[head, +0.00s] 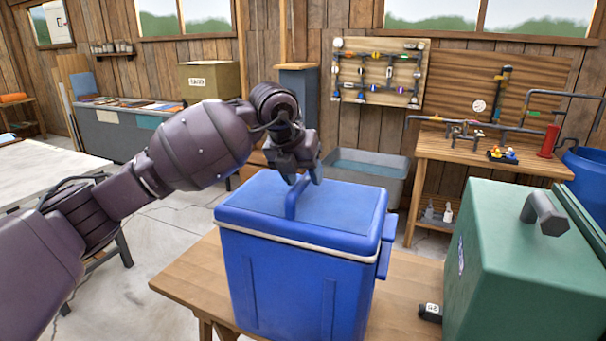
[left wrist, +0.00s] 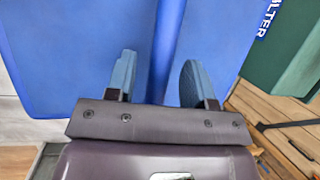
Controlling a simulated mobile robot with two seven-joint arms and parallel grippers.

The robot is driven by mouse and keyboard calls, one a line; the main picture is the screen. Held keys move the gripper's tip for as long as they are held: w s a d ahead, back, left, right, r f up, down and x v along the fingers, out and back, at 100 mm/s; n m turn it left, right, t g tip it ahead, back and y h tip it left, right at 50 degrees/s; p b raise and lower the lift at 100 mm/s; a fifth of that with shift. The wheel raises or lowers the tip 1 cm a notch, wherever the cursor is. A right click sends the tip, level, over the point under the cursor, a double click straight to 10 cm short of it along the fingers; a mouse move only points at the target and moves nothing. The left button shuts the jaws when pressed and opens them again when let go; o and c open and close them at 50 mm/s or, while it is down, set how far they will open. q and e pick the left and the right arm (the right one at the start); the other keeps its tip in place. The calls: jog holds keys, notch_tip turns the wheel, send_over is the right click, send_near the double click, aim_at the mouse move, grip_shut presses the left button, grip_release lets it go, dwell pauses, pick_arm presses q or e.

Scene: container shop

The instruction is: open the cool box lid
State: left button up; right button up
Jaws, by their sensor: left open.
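The blue cool box (head: 290,285) stands on a wooden table with its lid (head: 345,208) down. My right gripper is not in view.
A green case (head: 520,285) with a dark handle stands close on the right. A small black object (head: 430,312) lies between it and the cool box on the wooden table (head: 400,290). A grey tub (head: 368,172) and a workbench (head: 490,150) are behind.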

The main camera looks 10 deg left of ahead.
pick_arm(q)
grip_shut()
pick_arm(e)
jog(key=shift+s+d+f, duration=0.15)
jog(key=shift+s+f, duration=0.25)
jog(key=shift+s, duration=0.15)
pick_arm(q)
jog(key=shift+r, duration=0.1)
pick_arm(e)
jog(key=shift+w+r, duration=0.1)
